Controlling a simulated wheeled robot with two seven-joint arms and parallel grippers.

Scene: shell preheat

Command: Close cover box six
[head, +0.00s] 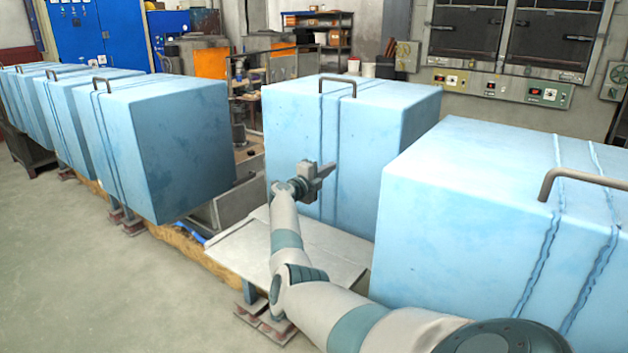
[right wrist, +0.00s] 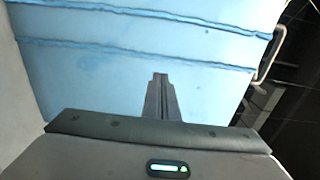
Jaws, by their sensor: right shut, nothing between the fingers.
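Several large light-blue cover boxes with dark bar handles stand in a row; I see no numbers, so I cannot tell which is box six. My right gripper (head: 329,170) is shut and empty, in front of the middle blue box (head: 395,110), whose top handle is above and beyond it. In the right wrist view the shut fingers (right wrist: 160,78) point at a blue box face (right wrist: 100,75) with two raised seams. A handle (right wrist: 272,55) shows at that view's right edge. I cannot tell whether the fingers touch the box. My left gripper is out of view.
Another blue box (head: 455,215) stands close at the right, beside my arm. A gap with a pale flat plate (head: 235,245) lies between the middle box and the left-hand box (head: 165,140). Open floor (head: 60,270) is at the left. An oven-like panel (head: 500,88) stands behind.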

